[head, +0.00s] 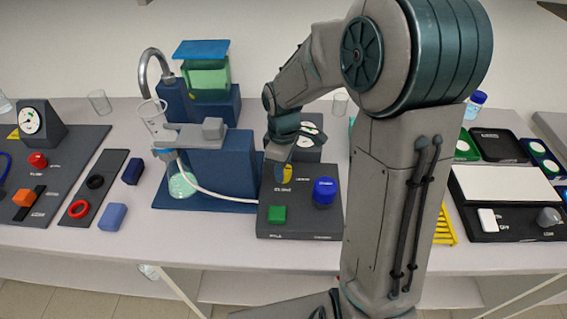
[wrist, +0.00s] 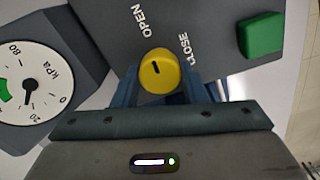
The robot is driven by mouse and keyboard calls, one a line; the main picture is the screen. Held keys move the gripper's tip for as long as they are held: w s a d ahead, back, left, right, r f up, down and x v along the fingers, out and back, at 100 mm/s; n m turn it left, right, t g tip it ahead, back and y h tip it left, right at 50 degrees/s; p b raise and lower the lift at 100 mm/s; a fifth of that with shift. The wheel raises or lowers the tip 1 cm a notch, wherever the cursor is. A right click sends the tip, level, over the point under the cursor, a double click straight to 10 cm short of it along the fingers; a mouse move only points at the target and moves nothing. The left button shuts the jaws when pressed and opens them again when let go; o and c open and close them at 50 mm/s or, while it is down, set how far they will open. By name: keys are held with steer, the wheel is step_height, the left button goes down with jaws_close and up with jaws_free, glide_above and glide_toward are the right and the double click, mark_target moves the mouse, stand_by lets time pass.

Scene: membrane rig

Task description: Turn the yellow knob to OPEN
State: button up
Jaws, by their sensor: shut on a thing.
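The yellow knob (head: 288,174) sits on a dark grey panel (head: 263,221), partly hidden behind my gripper (head: 281,157) in the head view. In the wrist view the round yellow knob (wrist: 158,76) lies between the two blue fingers of my gripper (wrist: 158,88), one on each side. The gripper is shut on it. A short black mark shows on the knob's face. The OPEN label (wrist: 144,20) is up and left of the knob, and the CLOSE label (wrist: 185,50) is to its right.
On the same panel are a green square button (head: 278,214) and a blue round knob (head: 325,190). A pressure gauge (wrist: 30,85) stands beside the panel's knob. Left of the panel, a blue stand (head: 231,165) holds a flask (head: 183,183) with a white tube.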

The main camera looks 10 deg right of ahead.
steer(key=shift+n, duration=0.6)
steer(key=o, duration=1)
steer(key=shift+r, duration=0.1)
step_height(320, 180, up, 14)
steer(key=shift+f+b, duration=0.15)
steer(key=shift+b, duration=0.15)
steer(key=s+d+m+t, duration=0.1)
steer(key=s+m, duration=0.3)
steer(key=s, duration=0.1)
steer(key=s+d+f+m+t, duration=0.1)
steer(key=s+m, duration=0.3)
steer(key=s, duration=0.2)
steer(key=s+d+f+m+t, duration=0.1)
steer(key=s+m, duration=0.3)
steer(key=s, duration=0.2)
steer(key=shift+d+f, duration=0.1)
steer(key=shift+f, duration=0.15)
